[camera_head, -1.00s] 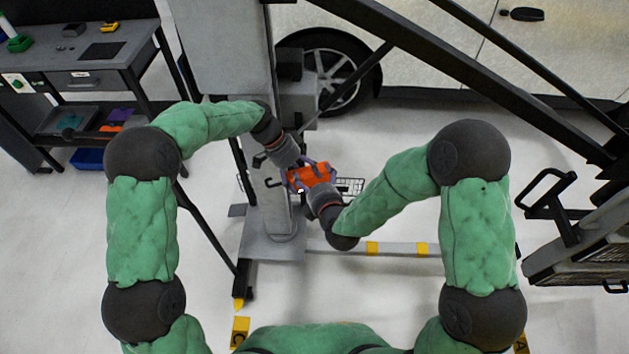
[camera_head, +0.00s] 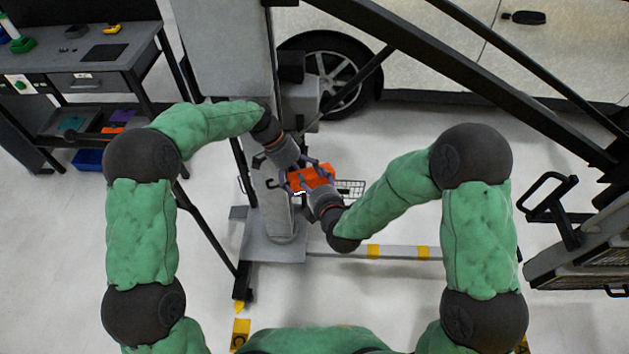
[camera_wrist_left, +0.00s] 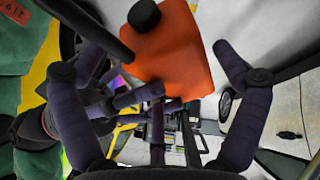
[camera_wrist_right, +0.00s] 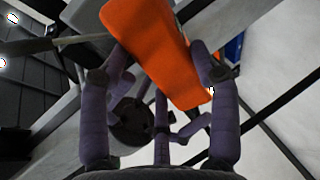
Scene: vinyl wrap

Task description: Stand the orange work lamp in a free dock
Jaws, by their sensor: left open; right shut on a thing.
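The orange work lamp (camera_head: 312,177) is held up in front of the grey column in the head view. My right gripper (camera_head: 318,188) is shut on it from below right. In the right wrist view the lamp's orange body (camera_wrist_right: 155,45) lies between the purple fingers. My left gripper (camera_head: 298,172) is open beside the lamp's upper left. In the left wrist view the orange body (camera_wrist_left: 175,55) and a black knob (camera_wrist_left: 144,16) show between spread fingers, with space at the right finger. I cannot make out a dock for certain.
A wire basket (camera_head: 349,188) is just right of the lamp. The grey column (camera_head: 225,50) stands behind, on a base (camera_head: 270,247) with a floor rail. A workbench (camera_head: 80,55) is at upper left. A car wheel (camera_head: 335,72) and dark slanting beams are behind.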

